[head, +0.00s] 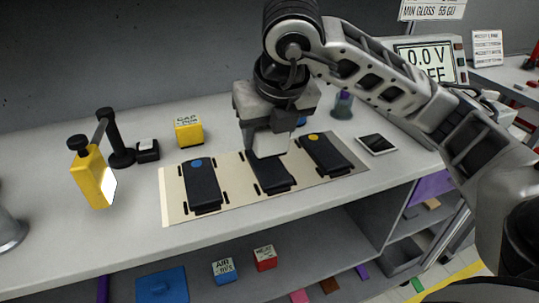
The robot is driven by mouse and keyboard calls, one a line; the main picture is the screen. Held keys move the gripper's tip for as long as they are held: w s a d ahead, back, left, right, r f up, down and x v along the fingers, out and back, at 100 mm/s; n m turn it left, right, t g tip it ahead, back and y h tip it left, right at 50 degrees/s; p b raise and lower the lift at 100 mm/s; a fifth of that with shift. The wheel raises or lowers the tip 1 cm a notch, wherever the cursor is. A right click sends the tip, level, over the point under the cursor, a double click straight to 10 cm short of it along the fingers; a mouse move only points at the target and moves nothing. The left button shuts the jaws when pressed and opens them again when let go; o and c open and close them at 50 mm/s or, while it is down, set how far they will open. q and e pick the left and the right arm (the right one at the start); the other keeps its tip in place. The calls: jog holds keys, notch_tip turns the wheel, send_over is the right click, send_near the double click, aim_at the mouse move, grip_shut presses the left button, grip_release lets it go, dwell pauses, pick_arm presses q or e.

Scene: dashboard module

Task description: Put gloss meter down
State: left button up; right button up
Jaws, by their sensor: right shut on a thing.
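My right gripper (268,130) comes down from the upper right and is shut on a pale grey block, which I take to be the gloss meter (270,145). The block is over the middle dark panel (272,183) of a cream mat (174,204). Its lower end looks on or just above the panel; I cannot tell if they touch. The gripper hides part of the block and the panel's far end. A dark panel with a blue dot (202,188) lies left, and one with a yellow dot (325,155) lies right. My left gripper is not in view.
A yellow device (92,178) by a black stand (121,155), a small black box (147,151) and a yellow labelled box (188,130) stand left. A tablet-like device (377,144) and a meter display (427,63) are right. The bench front is clear.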

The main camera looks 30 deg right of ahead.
aim_at(270, 167)
jog(key=shift+w+d+f, duration=0.3)
jog(key=shift+f, duration=0.2)
jog(key=f, duration=0.3)
jog(key=shift+w+d+f, duration=0.2)
jog(key=shift+w+f, duration=0.05)
jog(key=shift+f, duration=0.15)
